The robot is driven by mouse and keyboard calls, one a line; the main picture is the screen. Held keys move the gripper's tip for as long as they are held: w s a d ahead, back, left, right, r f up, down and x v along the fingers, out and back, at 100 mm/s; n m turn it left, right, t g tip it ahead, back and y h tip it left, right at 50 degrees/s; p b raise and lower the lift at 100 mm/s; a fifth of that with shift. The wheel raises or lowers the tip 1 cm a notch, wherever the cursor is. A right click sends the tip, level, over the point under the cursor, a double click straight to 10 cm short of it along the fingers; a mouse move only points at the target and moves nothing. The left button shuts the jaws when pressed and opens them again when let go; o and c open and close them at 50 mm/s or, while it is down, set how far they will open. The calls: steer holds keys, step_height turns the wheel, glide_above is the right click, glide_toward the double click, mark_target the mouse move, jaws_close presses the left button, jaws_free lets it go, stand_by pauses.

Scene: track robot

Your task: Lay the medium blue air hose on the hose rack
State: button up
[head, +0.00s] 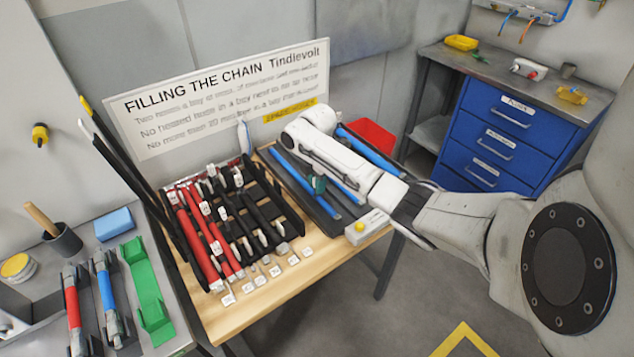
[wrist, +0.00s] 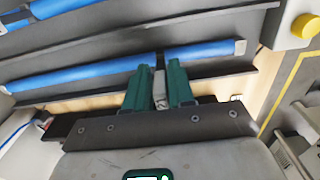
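The hose rack (head: 329,222) is the dark railed tray on the right half of the wooden table. It also shows in the wrist view (wrist: 90,17), its dark rails running across. Blue hoses lie along it. One blue hose (wrist: 85,77) crosses just beyond my fingertips, dark at its middle, with a pale end at right. Another blue hose (wrist: 60,6) lies farther up. I cannot tell from size alone which is the medium one. My gripper (head: 319,185) is low over the rack. Its green fingers (wrist: 159,88) are close together on a small pale tab at the hose's middle.
A small box with a yellow button (head: 366,226) stands at the right edge. A red bin (head: 372,137) is behind the rack. A sign (head: 220,95) stands behind the table.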

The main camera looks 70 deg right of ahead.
steer(key=o, duration=0.4)
step_height(320, 180, up, 11)
steer(key=shift+f+b, duration=0.1)
steer(key=shift+b, duration=0.4)
stand_by(0.5)
